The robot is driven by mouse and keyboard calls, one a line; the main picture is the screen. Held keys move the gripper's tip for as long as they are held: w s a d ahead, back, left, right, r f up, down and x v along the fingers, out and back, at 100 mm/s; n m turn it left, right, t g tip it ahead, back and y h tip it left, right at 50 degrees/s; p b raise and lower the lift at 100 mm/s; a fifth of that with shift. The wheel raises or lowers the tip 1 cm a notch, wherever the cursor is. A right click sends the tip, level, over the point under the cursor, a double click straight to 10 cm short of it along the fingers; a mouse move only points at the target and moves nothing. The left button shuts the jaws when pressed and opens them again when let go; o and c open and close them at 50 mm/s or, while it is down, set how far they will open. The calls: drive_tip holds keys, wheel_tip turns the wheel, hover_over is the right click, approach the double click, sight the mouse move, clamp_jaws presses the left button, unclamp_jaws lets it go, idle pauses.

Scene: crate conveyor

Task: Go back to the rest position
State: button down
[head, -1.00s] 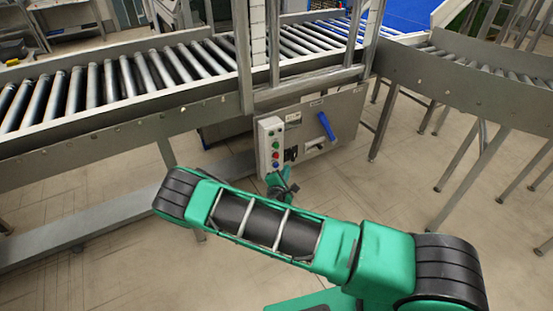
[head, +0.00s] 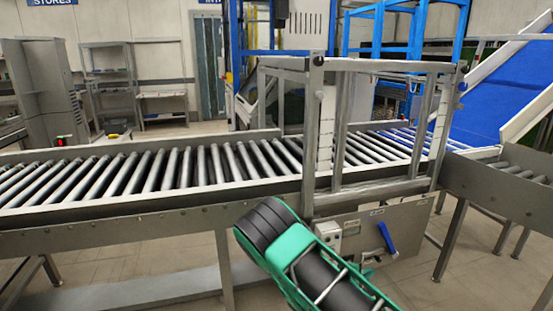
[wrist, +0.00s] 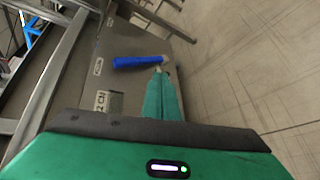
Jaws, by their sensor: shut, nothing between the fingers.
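My gripper (wrist: 163,84) shows in the wrist view as green fingers, shut and empty. They point towards a grey panel with a blue handle (wrist: 140,61); the picture does not settle whether they touch it. In the head view, my green and black arm rises from the lower edge and hides most of the gripper. The same blue handle shows there on the grey cabinet (head: 350,262) under the conveyor, to the right of my arm. A small control box (head: 327,232) sits beside my arm, its lower part hidden.
The roller conveyor (head: 110,206) crosses the head view, with a metal frame (head: 385,187) standing over it. A second conveyor (head: 500,190) is at the right. Shelves (head: 110,75) stand at the back left. Floor shows below the conveyor.

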drive_tip(key=s+d+r+m+g+y, duration=0.3)
drive_tip(key=s+d+r+m+g, duration=0.6)
drive_tip(key=s+d+r+m, duration=0.55)
drive_tip(key=s+a+r+m+y, duration=0.1)
drive_tip(key=s+a+r+y, duration=0.1)
drive_tip(key=s+r, duration=0.3)
drive_tip(key=s+a+r+m+y, duration=0.1)
drive_tip(key=s+r, duration=0.4)
drive_tip(key=s, duration=0.9)
drive_tip(key=s+a+r+m+y, duration=0.2)
drive_tip(key=s+a+r+y, duration=0.2)
drive_tip(key=s, duration=0.6)
drive_tip(key=shift+r+y, duration=0.4)
drive_tip(key=shift+r, duration=0.1)
drive_tip(key=shift+w+f, duration=0.25)
drive_tip(key=shift+w, duration=0.35)
